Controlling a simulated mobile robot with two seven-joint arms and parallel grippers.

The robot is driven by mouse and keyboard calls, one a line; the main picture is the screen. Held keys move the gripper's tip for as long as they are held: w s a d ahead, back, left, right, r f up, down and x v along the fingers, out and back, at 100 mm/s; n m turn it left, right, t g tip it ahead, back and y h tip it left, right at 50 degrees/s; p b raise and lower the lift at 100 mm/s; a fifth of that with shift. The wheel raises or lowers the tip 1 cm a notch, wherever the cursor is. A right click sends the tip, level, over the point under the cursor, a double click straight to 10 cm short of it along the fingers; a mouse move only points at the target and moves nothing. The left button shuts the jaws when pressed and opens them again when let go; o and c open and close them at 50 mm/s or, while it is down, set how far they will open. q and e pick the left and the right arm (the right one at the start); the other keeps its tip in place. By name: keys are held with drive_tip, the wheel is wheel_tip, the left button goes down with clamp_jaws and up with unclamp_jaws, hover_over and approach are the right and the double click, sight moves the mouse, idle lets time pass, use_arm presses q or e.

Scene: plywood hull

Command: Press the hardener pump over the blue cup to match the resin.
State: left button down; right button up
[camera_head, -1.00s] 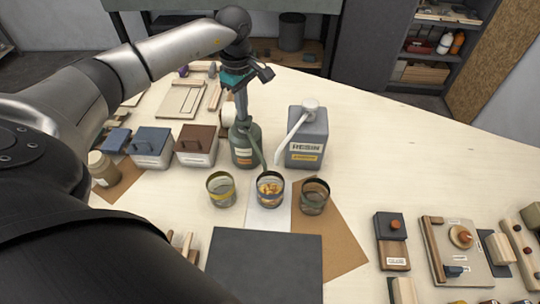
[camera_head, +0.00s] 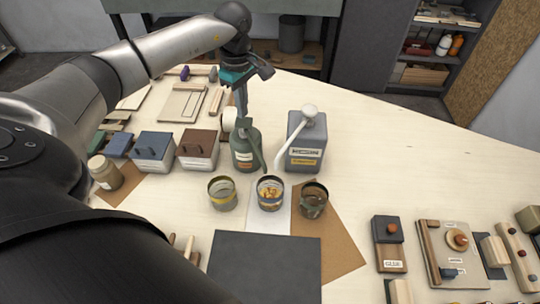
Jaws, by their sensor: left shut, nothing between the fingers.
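The hardener bottle (camera_head: 245,153) is dark green with a pump head and a long spout that slants down to the right, toward the middle cup. The middle cup (camera_head: 270,196) has a bluish band and amber contents; it stands on a white sheet. My left gripper (camera_head: 242,112) is shut and empty, pointing down just above the hardener pump head; whether it touches is hard to tell. The grey resin jug (camera_head: 306,145) stands to the right, its white pump spout also slanting toward the middle cup. My right gripper is not in view.
A yellow-banded cup (camera_head: 222,194) stands left of the middle cup and a dark-banded cup (camera_head: 313,202) right of it. Lidded boxes (camera_head: 198,150) stand left of the hardener. A dark mat (camera_head: 265,268) lies in front. The table right of the resin is clear.

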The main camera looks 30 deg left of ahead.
use_arm(q)
wheel_tip(320, 180, up, 6)
drive_tip(key=p, duration=0.4)
idle(0.3)
idle(0.4)
